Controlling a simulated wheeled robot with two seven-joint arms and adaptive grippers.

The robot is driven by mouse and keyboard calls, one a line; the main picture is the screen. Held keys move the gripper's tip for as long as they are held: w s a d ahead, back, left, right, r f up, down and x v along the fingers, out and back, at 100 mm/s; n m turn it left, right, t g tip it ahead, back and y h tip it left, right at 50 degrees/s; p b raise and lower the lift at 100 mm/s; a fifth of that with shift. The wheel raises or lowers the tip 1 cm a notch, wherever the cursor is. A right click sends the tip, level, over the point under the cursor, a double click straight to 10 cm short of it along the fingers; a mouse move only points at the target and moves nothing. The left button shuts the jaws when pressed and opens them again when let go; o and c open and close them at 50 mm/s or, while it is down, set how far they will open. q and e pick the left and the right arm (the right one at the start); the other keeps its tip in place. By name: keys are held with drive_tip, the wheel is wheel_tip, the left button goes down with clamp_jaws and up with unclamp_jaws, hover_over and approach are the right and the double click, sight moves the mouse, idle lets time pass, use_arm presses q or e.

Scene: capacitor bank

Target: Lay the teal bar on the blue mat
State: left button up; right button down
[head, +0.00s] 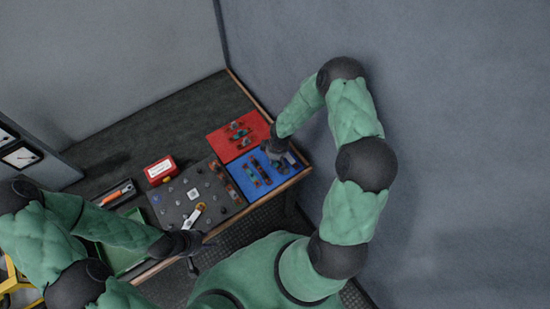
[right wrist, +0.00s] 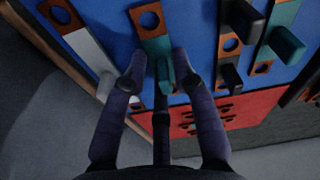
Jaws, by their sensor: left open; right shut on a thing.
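My right gripper (right wrist: 158,70) is shut on the upright handle of a teal bar (right wrist: 154,43) with copper, holed ends. The bar is over the blue mat (right wrist: 192,22) and looks flat against it; I cannot tell whether it touches. In the head view the right gripper (head: 278,157) is above the right half of the blue mat (head: 269,185) and hides the held bar. My left gripper (head: 191,255) is open and empty near the table's front edge.
The blue mat also carries a grey-white bar (right wrist: 88,47), a dark bar (right wrist: 232,74) and another teal bar (right wrist: 281,24). A red mat (head: 220,150) with several bars lies behind. A dark panel (head: 174,213), red box (head: 160,169) and green tray (head: 128,258) are left.

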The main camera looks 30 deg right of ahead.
drive_tip(key=shift+f, duration=0.15)
drive_tip(key=c, duration=0.9)
unclamp_jaws()
drive_tip(key=r, duration=0.4)
drive_tip(key=s+r, duration=0.1)
drive_tip(key=r, duration=0.7)
drive_tip(key=shift+s+d, duration=0.2)
